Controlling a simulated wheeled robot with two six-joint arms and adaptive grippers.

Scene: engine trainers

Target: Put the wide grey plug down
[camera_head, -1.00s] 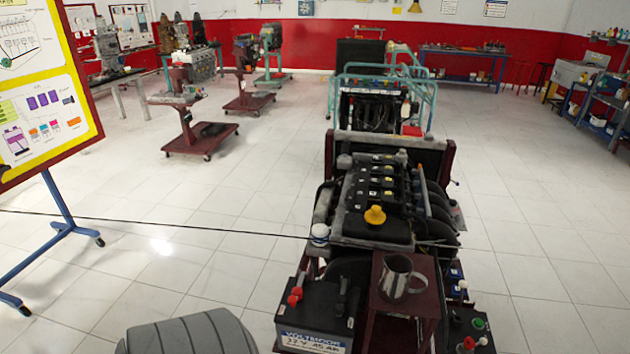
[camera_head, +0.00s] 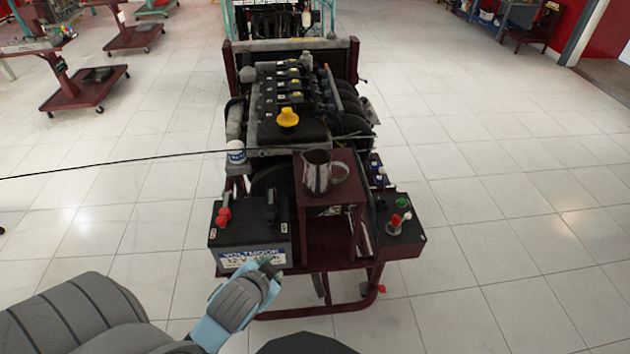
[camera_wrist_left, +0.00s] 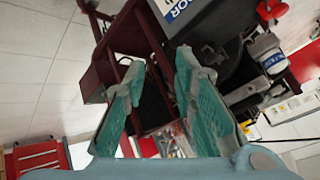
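I cannot make out the wide grey plug in either view now. My left gripper (camera_head: 267,266) is in front of the black battery (camera_head: 250,236), close to its white and blue label, in the head view. In the left wrist view my left gripper (camera_wrist_left: 158,75) has its two teal fingers apart, with no held object visible between them. The battery's label corner (camera_wrist_left: 176,9) shows beyond the fingers there. My right gripper is outside both views.
The dark red engine stand (camera_head: 330,232) carries a metal jug (camera_head: 318,173) on a raised shelf. Behind it is the engine with a yellow cap (camera_head: 288,118). A black box with red and green knobs (camera_head: 402,235) sits at the right. The tiled floor at right is clear.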

